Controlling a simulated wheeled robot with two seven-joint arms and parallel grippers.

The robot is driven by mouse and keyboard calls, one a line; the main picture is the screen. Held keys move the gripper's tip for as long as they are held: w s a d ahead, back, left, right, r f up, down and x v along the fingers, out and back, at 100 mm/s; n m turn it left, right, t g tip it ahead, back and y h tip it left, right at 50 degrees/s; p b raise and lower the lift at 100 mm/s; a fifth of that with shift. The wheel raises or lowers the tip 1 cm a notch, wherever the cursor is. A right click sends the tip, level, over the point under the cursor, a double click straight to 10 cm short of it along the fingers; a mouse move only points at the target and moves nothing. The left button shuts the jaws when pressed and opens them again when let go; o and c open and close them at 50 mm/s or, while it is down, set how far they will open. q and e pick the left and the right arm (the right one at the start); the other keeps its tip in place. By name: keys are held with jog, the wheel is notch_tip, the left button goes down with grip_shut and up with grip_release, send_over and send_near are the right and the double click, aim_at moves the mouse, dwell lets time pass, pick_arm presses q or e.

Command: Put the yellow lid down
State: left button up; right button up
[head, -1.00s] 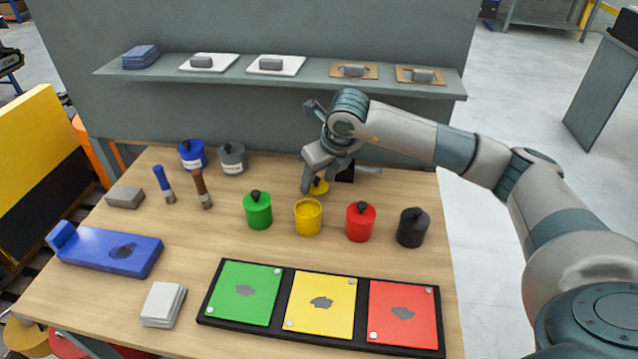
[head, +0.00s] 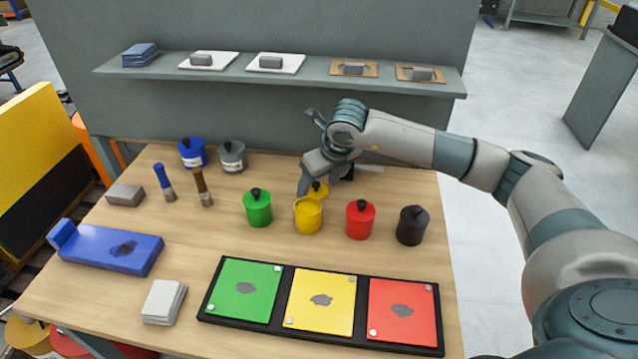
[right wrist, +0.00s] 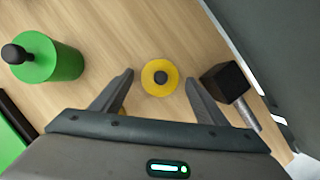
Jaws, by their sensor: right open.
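The yellow lid (head: 318,190), a disc with a dark knob, lies flat on the wooden table just behind the open yellow pot (head: 308,217). It also shows in the right wrist view (right wrist: 153,84), between my spread fingers and apart from both. My right gripper (head: 320,183) is open and empty, above and around the lid's place. In the head view its fingers partly hide the lid. The yellow pot is mostly hidden in the right wrist view. My left gripper is not in view.
A green pot (head: 258,210), red pot (head: 360,221) and black pot (head: 412,227) stand in the row with lids on. A black block (right wrist: 225,81) with a grey handle lies right of the lid. A shelf (head: 330,80) runs behind.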

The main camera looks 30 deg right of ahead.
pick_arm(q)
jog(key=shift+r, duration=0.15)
pick_arm(e)
jog(key=shift+r, duration=0.15)
jog(key=shift+s+r, duration=0.1)
jog(key=shift+r, duration=0.15)
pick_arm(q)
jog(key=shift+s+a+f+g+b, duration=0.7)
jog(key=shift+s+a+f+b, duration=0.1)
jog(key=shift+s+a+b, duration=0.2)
pick_arm(e)
jog(key=v, duration=1.1)
jog(key=shift+r, duration=0.15)
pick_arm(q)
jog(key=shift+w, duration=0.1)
pick_arm(e)
jog(key=shift+s, duration=0.15)
jog(key=shift+s, duration=0.1)
